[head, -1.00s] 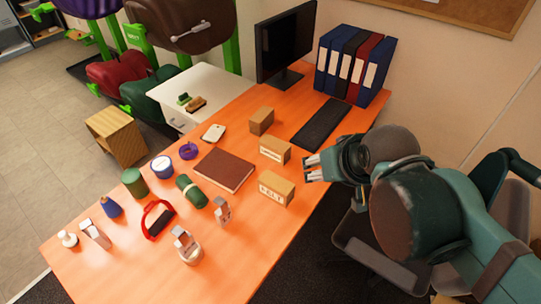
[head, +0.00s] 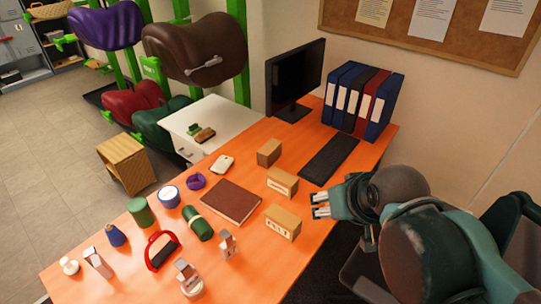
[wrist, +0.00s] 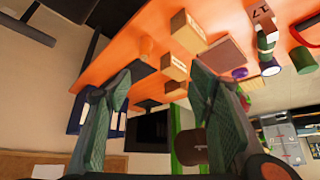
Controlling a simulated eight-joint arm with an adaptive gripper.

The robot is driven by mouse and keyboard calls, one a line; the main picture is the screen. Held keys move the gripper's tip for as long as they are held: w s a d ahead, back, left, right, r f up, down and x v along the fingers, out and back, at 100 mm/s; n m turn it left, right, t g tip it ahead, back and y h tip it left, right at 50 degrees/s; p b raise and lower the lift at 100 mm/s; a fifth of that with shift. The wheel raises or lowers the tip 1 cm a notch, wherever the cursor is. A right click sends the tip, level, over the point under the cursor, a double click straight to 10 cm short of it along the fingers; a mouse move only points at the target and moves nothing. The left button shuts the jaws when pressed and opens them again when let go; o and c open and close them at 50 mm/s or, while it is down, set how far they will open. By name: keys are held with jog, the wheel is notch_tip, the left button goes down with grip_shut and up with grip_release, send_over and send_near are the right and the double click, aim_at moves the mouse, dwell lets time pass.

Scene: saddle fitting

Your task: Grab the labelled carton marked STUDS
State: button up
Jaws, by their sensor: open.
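Three small tan cartons stand in a row on the orange desk (head: 120,270). The near carton (head: 282,222) has a white label with dark marks that I cannot read. The middle carton (head: 282,182) has a pale label, also unreadable, and the far carton (head: 268,152) shows no clear label. I cannot tell which is marked STUDS. My gripper (head: 320,205) is open and empty, just right of the near and middle cartons, touching neither. In the wrist view, cartons (wrist: 188,30) show beyond and between my spread fingers (wrist: 158,82).
A brown book (head: 230,201) lies left of the cartons. A black keyboard (head: 328,160), monitor (head: 295,78) and binders (head: 362,100) stand behind. Several tins, bottles and a red-handled brush (head: 162,250) crowd the desk's near left. A chair is beside my arm.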

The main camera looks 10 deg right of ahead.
jog(key=shift+o, duration=0.5)
jog(key=shift+w, duration=0.1)
jog(key=w+a+r+m+g, duration=0.15)
jog(key=w+r, duration=0.25)
jog(key=w, duration=0.9)
jog(key=m+g+h+p, duration=0.1)
jog(key=m+g+h, duration=0.1)
jog(key=m, duration=0.3)
send_over(268, 148)
jog(key=s+d, duration=0.3)
jog(key=s, duration=0.8)
notch_tip(268, 148, down, 12)
jog(key=shift+m+h, duration=0.4)
jog(key=shift+m, duration=0.35)
jog(key=w+a+f, duration=0.1)
jog(key=w+f, duration=0.2)
jog(key=f, duration=0.1)
jog(key=w+a+f, duration=0.1)
jog(key=w+f, duration=0.2)
jog(key=f, duration=0.1)
jog(key=w+a+f, duration=0.2)
jog(key=w+f, duration=0.1)
jog(key=f, duration=0.1)
jog(key=shift+w, duration=0.15)
jog(key=shift+w+f, duration=0.2)
jog(key=shift+f, duration=0.25)
